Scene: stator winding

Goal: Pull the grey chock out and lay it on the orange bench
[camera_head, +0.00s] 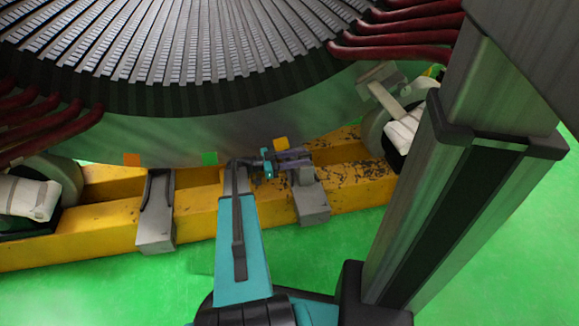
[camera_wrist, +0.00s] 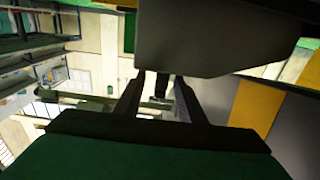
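Two grey chocks stand against the yellow beam under the big stator, a left one (camera_head: 156,212) and a right one (camera_head: 311,204). My gripper (camera_head: 294,157) is at the top of the right chock in the head view. In the wrist view my gripper (camera_wrist: 160,80) has its two fingers apart, with a narrow dark piece (camera_wrist: 162,86) between them and light gaps on both sides. A large grey block (camera_wrist: 205,42), seemingly the chock, fills the top just beyond the fingers. Whether the fingers touch anything is unclear. I cannot make out an orange bench.
The stator (camera_head: 250,128) hangs low over the yellow beam (camera_head: 205,210), with orange, green and yellow marks on its rim. Rollers (camera_head: 60,178) sit at both sides. Green floor (camera_head: 120,290) in front is open. My grey column takes the right.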

